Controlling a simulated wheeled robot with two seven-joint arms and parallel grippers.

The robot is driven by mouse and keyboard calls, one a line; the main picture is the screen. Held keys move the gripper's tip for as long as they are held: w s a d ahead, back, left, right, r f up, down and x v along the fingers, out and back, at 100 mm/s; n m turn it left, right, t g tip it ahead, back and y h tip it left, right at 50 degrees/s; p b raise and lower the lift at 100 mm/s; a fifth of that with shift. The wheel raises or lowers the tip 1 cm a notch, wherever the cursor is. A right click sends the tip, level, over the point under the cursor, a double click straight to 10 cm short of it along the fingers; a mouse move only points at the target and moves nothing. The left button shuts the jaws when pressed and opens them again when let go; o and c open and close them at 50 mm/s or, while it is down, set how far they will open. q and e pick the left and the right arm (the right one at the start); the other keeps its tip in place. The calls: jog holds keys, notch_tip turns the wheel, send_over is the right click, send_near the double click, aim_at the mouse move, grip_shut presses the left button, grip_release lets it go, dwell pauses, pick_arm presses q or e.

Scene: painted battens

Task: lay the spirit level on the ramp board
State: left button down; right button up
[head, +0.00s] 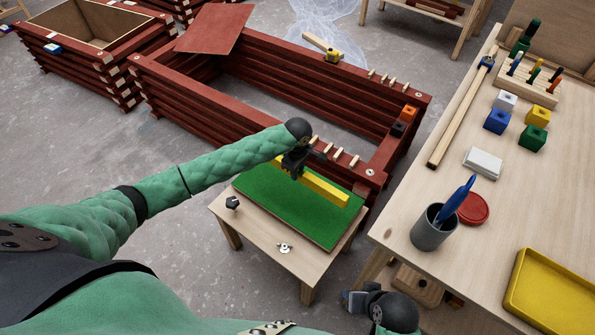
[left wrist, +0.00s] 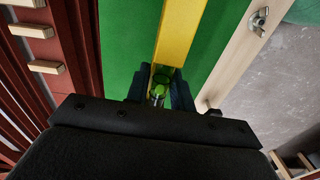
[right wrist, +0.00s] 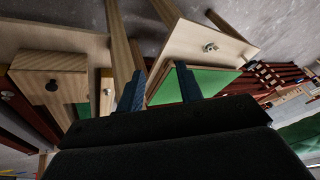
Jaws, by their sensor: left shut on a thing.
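The spirit level (head: 325,187) is a long yellow bar with a green vial, over the green mat (head: 270,205) on a small wooden table. My left gripper (head: 298,172) is shut on it near one end; the left wrist view shows the level (left wrist: 180,35) between the fingers, the vial close to them. I cannot tell whether the level touches the mat. A flat red-brown board (head: 215,28), apparently the ramp board, lies sloping over the far left corner of the red batten frame, with nothing on it. My right gripper (right wrist: 158,88) is open and empty, low beside the small table.
The red batten frame (head: 185,95) stands behind the small table (head: 255,238), pegs along its top. A black knob (head: 232,203) and a wing nut (head: 285,248) lie on the table's front edge. The workbench (head: 400,225) at right carries a grey cup (head: 432,230), blocks and a yellow tray (head: 550,300).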

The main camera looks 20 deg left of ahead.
aim_at(297, 191)
pick_arm(q)
jog(key=shift+s+r, duration=0.1)
pick_arm(e)
jog(key=shift+r, duration=0.1)
pick_arm(q)
jog(key=shift+r+p, duration=0.1)
jog(key=shift+p, duration=0.85)
jog(key=shift+f, duration=3.8)
pick_arm(e)
jog(key=shift+s+d+r+g+h, duration=0.15)
jog(key=shift+s+d+r+h, duration=0.05)
jog(key=shift+d+r, duration=0.5)
jog(key=shift+s+d+r+g+h, duration=0.15)
jog(key=shift+d+r+h, duration=0.05)
jog(key=shift+d+r, duration=0.4)
pick_arm(q)
jog(key=shift+f, duration=0.2)
pick_arm(e)
jog(key=shift+s+f, duration=0.1)
jog(key=shift+s, duration=0.1)
pick_arm(q)
jog(key=shift+f, duration=0.25)
pick_arm(e)
jog(key=shift+w, duration=0.1)
